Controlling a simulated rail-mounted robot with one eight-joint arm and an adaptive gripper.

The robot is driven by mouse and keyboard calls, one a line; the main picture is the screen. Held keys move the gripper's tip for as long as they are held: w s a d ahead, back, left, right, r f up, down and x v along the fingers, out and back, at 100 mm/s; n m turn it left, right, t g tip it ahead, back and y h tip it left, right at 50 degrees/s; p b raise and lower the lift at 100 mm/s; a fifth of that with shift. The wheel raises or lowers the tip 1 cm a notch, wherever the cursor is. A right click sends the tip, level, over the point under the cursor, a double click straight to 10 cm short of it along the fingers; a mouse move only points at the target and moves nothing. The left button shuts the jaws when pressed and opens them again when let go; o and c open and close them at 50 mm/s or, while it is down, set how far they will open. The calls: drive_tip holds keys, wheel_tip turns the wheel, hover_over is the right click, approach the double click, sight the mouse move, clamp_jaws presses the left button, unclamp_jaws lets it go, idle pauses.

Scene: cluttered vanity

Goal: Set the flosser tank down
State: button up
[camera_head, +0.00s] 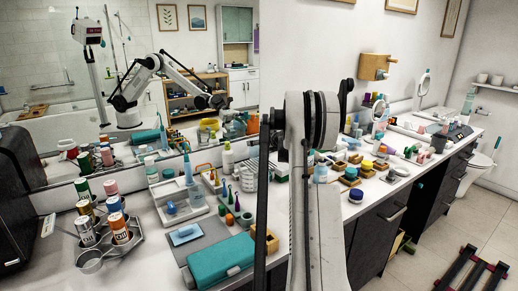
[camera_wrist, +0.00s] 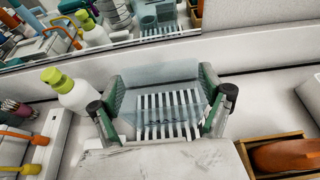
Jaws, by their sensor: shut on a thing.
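The flosser tank (camera_wrist: 158,76) is a clear, bluish box in the wrist view. It sits between the two green-padded fingers of my gripper (camera_wrist: 161,98), which are shut on its left and right sides. White slats show through and below the tank. I cannot tell whether the tank touches the surface beneath it. In the head view my arm stands in front of the counter, and the gripper and tank cannot be made out directly.
A white bottle with a green cap (camera_wrist: 75,92) stands close left of my gripper. A white holder with brushes (camera_wrist: 35,140) is farther left. A wooden box with an orange item (camera_wrist: 285,155) is at lower right. A mirror runs behind. A teal case (camera_head: 221,261) lies on the front counter.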

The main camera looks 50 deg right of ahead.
drive_tip(key=shift+f, duration=1.45)
drive_tip(key=shift+f, duration=0.2)
drive_tip(key=o, duration=1.5)
drive_tip(key=shift+r, duration=0.1)
